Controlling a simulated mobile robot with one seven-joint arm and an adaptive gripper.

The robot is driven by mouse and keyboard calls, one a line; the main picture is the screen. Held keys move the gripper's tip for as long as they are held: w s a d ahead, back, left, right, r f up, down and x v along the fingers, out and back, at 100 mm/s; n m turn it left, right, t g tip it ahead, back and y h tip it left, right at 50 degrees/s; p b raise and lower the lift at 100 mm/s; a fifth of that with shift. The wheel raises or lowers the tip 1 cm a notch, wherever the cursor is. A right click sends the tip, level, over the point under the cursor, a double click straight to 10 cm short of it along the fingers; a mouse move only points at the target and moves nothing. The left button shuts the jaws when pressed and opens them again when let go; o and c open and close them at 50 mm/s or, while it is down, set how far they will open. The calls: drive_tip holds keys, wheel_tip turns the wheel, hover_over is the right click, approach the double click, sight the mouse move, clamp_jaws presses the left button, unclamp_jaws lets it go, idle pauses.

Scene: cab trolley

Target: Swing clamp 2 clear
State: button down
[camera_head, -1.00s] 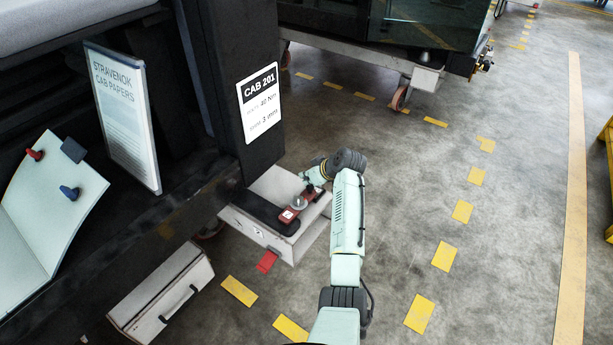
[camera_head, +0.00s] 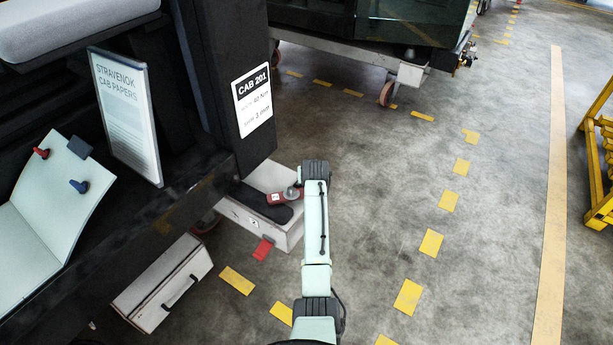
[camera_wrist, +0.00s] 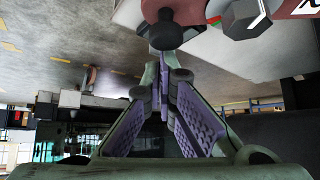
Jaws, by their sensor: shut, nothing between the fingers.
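The red clamp (camera_head: 283,197) sits on the white trolley corner (camera_head: 252,226) below the dark post, beside a black arm-shaped piece (camera_head: 262,207). A silver bolt head shows on it. My arm covers its right end in the head view. In the wrist view part of the red clamp (camera_wrist: 290,8) shows at the top right, with a bolt (camera_wrist: 246,20) and a dark round knob (camera_wrist: 166,34). My gripper (camera_wrist: 163,72) is shut and empty, its fingertips just below the knob in the picture. I cannot tell whether they touch it. The head view hides my fingers.
A dark post with a CAB 201 label (camera_head: 253,100) stands left of the clamp. A red tag (camera_head: 262,249) hangs at the trolley corner. A white case (camera_head: 163,285) lies at lower left. A yellow rack (camera_head: 599,160) stands far right. The floor between is open.

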drive_tip(key=m+h, duration=0.1)
drive_tip(key=s+m+h, duration=0.1)
drive_tip(key=shift+s+d+m+p, duration=0.2)
drive_tip(key=shift+s+m+p, duration=0.1)
drive_tip(key=shift+m+p, duration=0.1)
drive_tip(key=m+h, duration=0.1)
drive_tip(key=s+m+g+h, duration=0.1)
drive_tip(key=shift+s+f+m+b, duration=0.1)
drive_tip(key=shift+s+m+b, duration=0.15)
drive_tip(key=shift+m+b, duration=0.15)
drive_tip(key=s+m+g+h, duration=0.1)
drive_tip(key=m, duration=0.1)
drive_tip(key=shift+s+m+h, duration=0.3)
drive_tip(key=shift+s, duration=0.05)
drive_tip(key=shift+s+a+b, duration=0.1)
drive_tip(key=shift+s+b, duration=0.2)
drive_tip(key=shift+s, duration=0.15)
wheel_tip(320, 180, up, 8)
drive_tip(key=s+a+b, duration=0.1)
drive_tip(key=s+a, duration=0.1)
